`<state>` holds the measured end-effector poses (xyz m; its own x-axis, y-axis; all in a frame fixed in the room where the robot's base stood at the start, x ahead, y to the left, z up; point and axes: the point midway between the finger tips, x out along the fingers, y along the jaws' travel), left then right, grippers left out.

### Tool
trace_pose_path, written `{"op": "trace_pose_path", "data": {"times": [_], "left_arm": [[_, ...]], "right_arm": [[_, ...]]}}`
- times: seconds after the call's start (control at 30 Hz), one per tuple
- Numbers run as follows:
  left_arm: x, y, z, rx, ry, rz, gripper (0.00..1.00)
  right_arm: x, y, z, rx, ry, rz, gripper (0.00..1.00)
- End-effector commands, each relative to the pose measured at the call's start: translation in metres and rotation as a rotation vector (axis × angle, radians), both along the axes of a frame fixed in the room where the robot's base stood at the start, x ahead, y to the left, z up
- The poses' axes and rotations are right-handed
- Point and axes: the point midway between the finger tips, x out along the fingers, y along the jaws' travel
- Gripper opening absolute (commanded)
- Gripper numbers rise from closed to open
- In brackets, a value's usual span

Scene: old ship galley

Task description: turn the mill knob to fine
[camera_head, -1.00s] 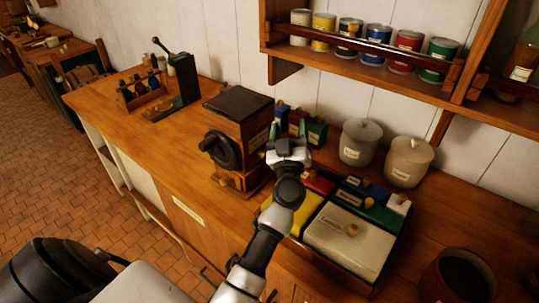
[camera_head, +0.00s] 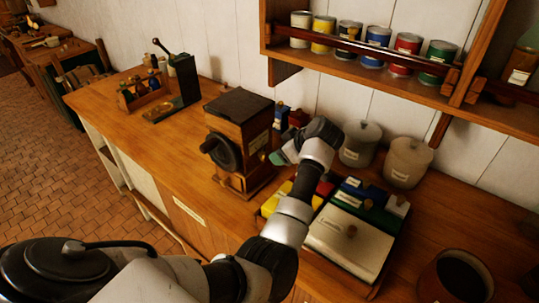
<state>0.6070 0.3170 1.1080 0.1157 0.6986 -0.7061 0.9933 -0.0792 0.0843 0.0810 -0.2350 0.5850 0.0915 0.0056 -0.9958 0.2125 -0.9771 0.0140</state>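The mill (camera_head: 238,130) is a dark wooden box with a black lid, standing on the wooden counter (camera_head: 185,150). A round black knob (camera_head: 219,151) with a raised grip sits on its left-facing front. A small pale label shows on its right side, too small to read. My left gripper (camera_head: 277,157) is just right of the mill, above the counter, pointing toward its right side. It appears apart from the knob. Its fingers are small and partly hidden by the wrist, so their opening is unclear. My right gripper is out of view.
A tray of coloured boxes with a large white-lidded one (camera_head: 350,240) lies below my forearm. A shelf with several cans (camera_head: 377,45) overhangs the back. Counter left of the mill is clear up to a bottle rack (camera_head: 140,92).

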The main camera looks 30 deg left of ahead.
Motion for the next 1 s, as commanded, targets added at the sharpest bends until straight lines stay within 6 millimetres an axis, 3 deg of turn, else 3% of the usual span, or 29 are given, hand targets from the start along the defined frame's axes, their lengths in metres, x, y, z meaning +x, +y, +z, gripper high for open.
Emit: {"op": "trace_pose_path", "data": {"times": [0.33, 0.8, 1.0], "left_arm": [[0.007, 0.044, -0.042, 0.004, 0.001, 0.002, 0.60], [0.009, 0.054, -0.053, 0.002, -0.003, 0.002, 0.60], [0.009, 0.053, -0.053, 0.002, -0.002, 0.001, 0.30]], "right_arm": [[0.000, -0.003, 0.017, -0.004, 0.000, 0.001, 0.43], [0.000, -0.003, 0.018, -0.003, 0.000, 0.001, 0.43], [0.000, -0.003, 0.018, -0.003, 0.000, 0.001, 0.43]]}}
